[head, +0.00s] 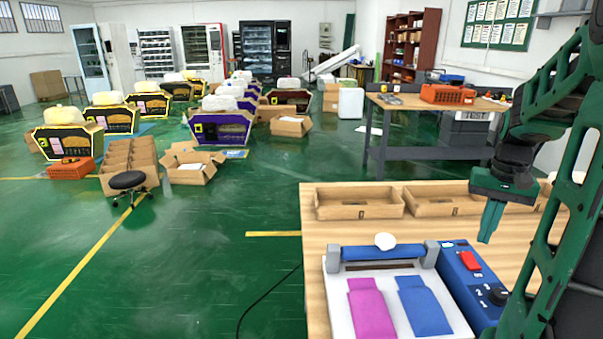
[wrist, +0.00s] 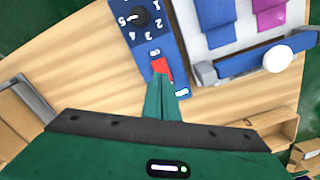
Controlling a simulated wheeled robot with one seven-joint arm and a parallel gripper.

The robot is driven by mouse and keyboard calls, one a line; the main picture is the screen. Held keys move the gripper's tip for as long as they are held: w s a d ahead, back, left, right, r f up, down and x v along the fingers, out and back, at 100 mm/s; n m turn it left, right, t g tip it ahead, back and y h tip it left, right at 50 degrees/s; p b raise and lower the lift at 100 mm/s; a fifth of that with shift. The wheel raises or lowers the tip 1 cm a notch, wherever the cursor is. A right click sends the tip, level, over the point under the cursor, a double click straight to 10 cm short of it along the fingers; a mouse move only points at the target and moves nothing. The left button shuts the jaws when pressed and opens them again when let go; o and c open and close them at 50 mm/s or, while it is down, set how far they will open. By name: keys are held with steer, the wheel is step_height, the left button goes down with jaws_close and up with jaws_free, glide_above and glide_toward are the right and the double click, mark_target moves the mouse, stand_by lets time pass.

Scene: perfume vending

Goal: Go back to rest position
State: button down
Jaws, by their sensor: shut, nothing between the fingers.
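My gripper (head: 487,220) hangs on the green arm at the right of the head view, above the wooden table (head: 317,285). Its fingers are shut with nothing between them and point down. In the wrist view the closed fingers (wrist: 164,90) overlap the edge of the blue control panel, close to its red switch (wrist: 162,68). The gripper appears to be above the panel, not touching it. The machine's white plate (head: 345,318) carries a pink piece (head: 370,310) and a blue piece (head: 424,308).
Shallow cardboard boxes (head: 358,203) line the table's far edge. The machine has a blue roller (head: 383,252) and a panel with a red switch (head: 470,260) and black dial. A workbench (head: 400,155) with an orange crate (head: 447,94) stands behind. Open green floor (head: 190,270) lies left.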

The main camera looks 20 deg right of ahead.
steer(key=s+a+f+n, duration=0.1)
steer(key=s+a+n, duration=0.1)
steer(key=s+a, duration=1.1)
steer(key=a, duration=0.3)
steer(key=shift+s+a+f, duration=0.35)
steer(key=shift+s+a, duration=0.05)
steer(key=shift+w+f, duration=0.25)
steer(key=shift+w, duration=0.35)
steer(key=c, duration=2.4)
jaws_free()
steer(key=shift+c, duration=0.2)
